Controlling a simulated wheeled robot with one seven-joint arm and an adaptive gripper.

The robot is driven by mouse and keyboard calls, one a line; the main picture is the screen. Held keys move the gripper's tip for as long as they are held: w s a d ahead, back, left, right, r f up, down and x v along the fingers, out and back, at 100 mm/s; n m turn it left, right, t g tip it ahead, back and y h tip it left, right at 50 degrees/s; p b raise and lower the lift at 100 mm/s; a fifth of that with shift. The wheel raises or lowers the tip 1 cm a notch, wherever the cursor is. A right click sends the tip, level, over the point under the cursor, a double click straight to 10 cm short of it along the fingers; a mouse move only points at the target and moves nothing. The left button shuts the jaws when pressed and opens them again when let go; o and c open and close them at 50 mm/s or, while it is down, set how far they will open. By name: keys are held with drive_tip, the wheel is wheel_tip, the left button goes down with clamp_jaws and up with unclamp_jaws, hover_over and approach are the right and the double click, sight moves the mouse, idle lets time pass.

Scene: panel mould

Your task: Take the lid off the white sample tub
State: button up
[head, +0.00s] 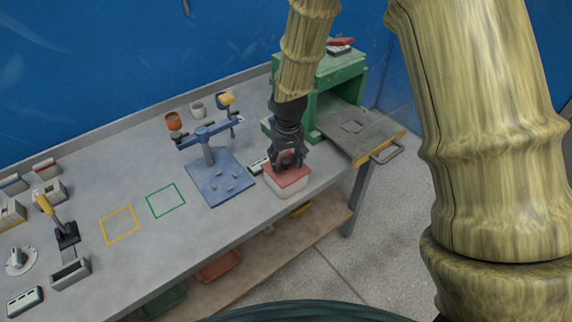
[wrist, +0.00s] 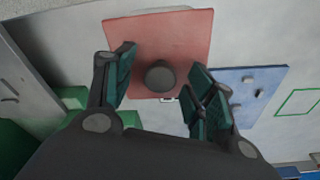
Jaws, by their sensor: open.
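The white sample tub (head: 288,191) stands near the front edge of the bench, to the right of the blue plate. Its red square lid (head: 289,178) is on it. In the wrist view the lid (wrist: 181,32) fills the upper middle, with a round dark knob (wrist: 160,76) at its centre. My gripper (head: 288,163) is right over the lid. In the wrist view my gripper (wrist: 158,80) is open, with one finger on each side of the knob and visible gaps to it.
A blue plate (head: 236,188) with a blue post stand and small pieces lies to the left. A green frame-like machine (head: 345,70) and a grey plate with handle (head: 362,132) are to the right. Green (head: 166,200) and yellow (head: 120,224) outlined squares on the bench are empty.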

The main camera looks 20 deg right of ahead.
drive_tip(key=shift+w+f, duration=0.1)
drive_tip(key=shift+f, duration=0.45)
drive_tip(key=c, duration=1.2)
drive_tip(key=shift+o, duration=0.2)
